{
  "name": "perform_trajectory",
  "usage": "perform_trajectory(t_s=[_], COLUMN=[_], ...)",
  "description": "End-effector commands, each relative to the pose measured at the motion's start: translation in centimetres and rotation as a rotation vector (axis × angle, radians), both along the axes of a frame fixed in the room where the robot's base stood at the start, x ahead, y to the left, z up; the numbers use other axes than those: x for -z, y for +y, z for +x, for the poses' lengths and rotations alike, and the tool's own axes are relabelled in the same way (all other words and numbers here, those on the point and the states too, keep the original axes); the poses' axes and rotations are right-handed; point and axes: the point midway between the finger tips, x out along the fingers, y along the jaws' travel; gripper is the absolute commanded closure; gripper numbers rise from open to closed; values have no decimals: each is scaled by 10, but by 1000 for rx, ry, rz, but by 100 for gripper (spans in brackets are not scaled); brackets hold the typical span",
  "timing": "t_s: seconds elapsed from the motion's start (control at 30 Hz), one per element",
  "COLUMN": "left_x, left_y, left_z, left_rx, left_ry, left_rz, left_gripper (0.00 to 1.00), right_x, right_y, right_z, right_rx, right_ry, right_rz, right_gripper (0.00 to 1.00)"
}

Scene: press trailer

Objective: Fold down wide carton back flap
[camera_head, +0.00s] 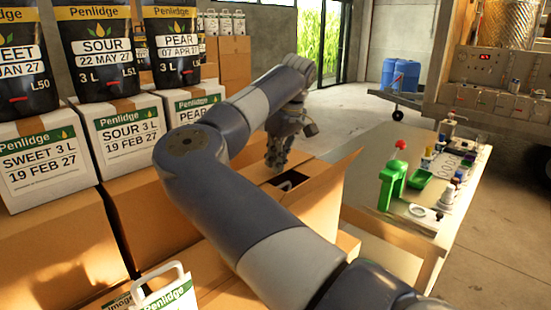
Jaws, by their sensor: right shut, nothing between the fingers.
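The wide carton (312,208) stands in the middle of the head view, partly hidden behind my right arm. Its top is at least partly open, and a dark object with a pale edge shows in the opening. One flap (337,185) stands out at an upward slant on its right side. My right gripper (277,157) points down over the far left part of the carton top, shut and empty. I cannot tell whether it touches the back flap, because the arm and gripper cover much of that area. My left gripper is out of view.
White Penlidge boxes (127,136) with black pouches on top stand on cartons at left. A carrier bag (168,292) is at the bottom. A worktable (372,150) at right bears a green tool (391,185) and several small items. Open floor lies beyond.

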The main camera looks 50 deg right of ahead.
Motion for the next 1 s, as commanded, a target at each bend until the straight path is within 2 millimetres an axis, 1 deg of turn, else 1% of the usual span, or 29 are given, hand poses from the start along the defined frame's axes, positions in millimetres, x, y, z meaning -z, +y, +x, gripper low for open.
perform_trajectory(t_s=[0.13,0.3,0.37,0.77,1.0], left_x=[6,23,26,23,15], left_y=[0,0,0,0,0], left_z=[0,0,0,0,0], left_rx=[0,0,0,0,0], left_ry=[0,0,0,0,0], left_rz=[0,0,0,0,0], left_gripper=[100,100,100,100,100], right_x=[4,15,16,16,6], right_y=[0,0,0,0,0], right_z=[0,1,1,0,0], right_rx=[0,1,1,1,1], right_ry=[-12,-51,-62,-61,-61], right_rz=[-1,-4,-5,-2,-3], right_gripper=[100,100,100,100,100])
